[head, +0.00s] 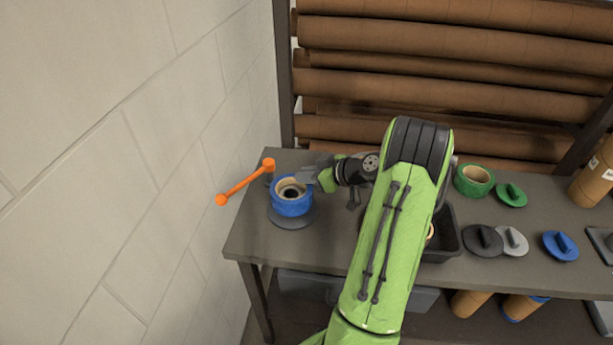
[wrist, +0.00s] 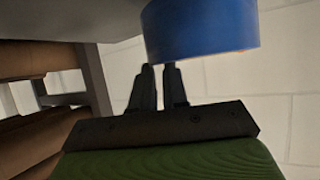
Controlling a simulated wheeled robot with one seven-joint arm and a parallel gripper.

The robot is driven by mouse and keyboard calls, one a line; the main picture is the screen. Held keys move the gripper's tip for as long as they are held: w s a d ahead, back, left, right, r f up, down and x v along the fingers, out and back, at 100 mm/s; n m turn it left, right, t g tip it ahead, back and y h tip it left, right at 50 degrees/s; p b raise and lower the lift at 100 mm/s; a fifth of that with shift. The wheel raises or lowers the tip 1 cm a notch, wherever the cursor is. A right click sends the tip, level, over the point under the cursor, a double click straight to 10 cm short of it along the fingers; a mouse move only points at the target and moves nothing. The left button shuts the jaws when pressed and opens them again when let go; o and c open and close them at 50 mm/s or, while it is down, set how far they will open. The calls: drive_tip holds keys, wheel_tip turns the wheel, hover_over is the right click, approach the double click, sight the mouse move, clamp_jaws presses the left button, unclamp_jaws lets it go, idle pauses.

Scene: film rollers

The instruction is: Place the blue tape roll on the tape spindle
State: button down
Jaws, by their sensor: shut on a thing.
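The blue tape roll (head: 292,208) is upright at the left end of the table, over a dark round base (head: 290,222) that looks like the tape spindle's. A dark round shape shows inside the roll's tan core. I cannot tell whether the roll rests on the base or is slightly above it. My gripper (head: 312,177) reaches in from the right and is shut on the roll's far right rim. In the wrist view, the blue roll (wrist: 200,30) is at the top, beside my nearly closed fingers (wrist: 158,70).
An orange handle (head: 245,182) stands just left of the roll, near the wall. A green tape roll (head: 474,180), a dark bin (head: 444,242) and several lidlike discs, one blue (head: 560,246), sit on the right. Bare table (head: 275,245) shows in front of the roll.

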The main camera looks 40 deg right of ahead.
drive_tip(key=shift+f+b, duration=0.6)
drive_tip(key=shift+b, duration=0.25)
drive_tip(key=c, duration=1.1)
unclamp_jaws()
drive_tip(key=shift+c, duration=0.2)
drive_tip(key=shift+a, duration=0.1)
